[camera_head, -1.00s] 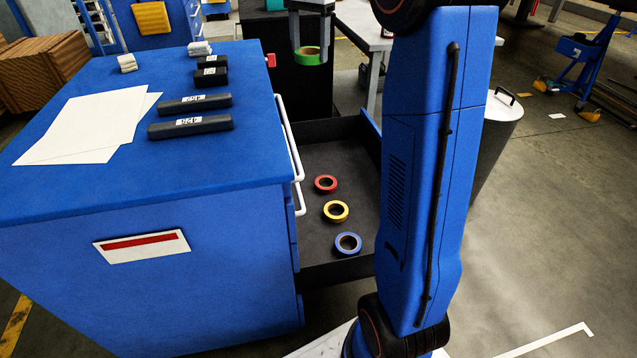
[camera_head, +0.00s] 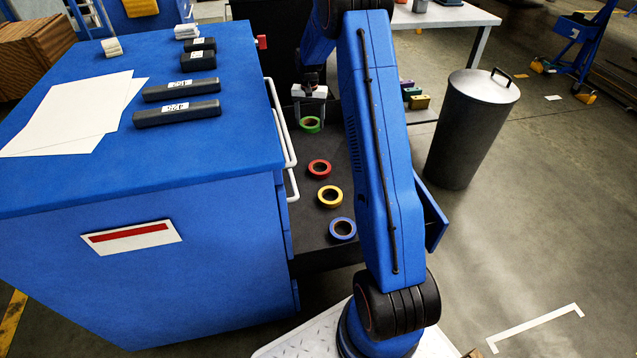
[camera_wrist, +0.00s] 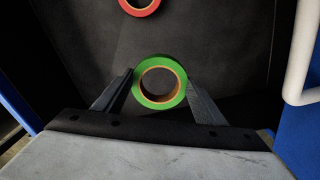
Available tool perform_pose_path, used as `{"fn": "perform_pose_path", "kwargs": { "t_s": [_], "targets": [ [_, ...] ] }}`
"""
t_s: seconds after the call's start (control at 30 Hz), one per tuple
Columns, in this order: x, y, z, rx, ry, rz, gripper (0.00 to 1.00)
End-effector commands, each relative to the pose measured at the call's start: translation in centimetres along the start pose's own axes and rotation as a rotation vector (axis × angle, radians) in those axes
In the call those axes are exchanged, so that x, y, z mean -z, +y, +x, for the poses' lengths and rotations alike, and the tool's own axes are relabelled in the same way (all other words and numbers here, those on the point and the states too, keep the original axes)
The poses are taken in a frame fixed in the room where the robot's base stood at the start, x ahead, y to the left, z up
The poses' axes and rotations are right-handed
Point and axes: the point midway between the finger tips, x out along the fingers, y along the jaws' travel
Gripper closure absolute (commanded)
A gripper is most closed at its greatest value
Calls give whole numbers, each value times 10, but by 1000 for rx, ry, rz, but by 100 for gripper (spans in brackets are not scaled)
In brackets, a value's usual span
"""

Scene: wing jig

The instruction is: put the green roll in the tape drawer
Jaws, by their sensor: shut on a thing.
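The green roll (camera_head: 310,125) is between the fingers of my gripper (camera_head: 310,112), over the far end of the open drawer. In the wrist view the green roll (camera_wrist: 160,66) shows flat, its hole facing the camera, with a finger of my gripper (camera_wrist: 160,84) against each side. The tape drawer (camera_head: 310,236) is pulled out, with a dark floor. I cannot tell whether the roll touches that floor.
Red (camera_head: 319,169), yellow (camera_head: 330,197) and blue (camera_head: 342,229) rolls lie in a row in the drawer. The blue cabinet (camera_head: 230,260) with white handles (camera_head: 279,125) stands left. A grey bin (camera_head: 470,130) stands right.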

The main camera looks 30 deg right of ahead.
Motion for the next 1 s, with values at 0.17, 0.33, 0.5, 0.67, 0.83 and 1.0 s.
{"fn": "perform_pose_path", "kwargs": {
  "t_s": [0.17, 0.33, 0.5, 0.67, 0.83, 1.0],
  "targets": [
    [1, 1, 18, 0, -1, -9, 62],
    [0, 1, 44, -1, -3, -8, 62],
    [1, 1, 68, 0, -1, -8, 62],
    [1, 1, 79, 0, -1, -8, 62],
    [0, 1, 102, -1, -2, -8, 62],
    [1, 1, 109, 0, 1, -8, 62]
  ]
}}
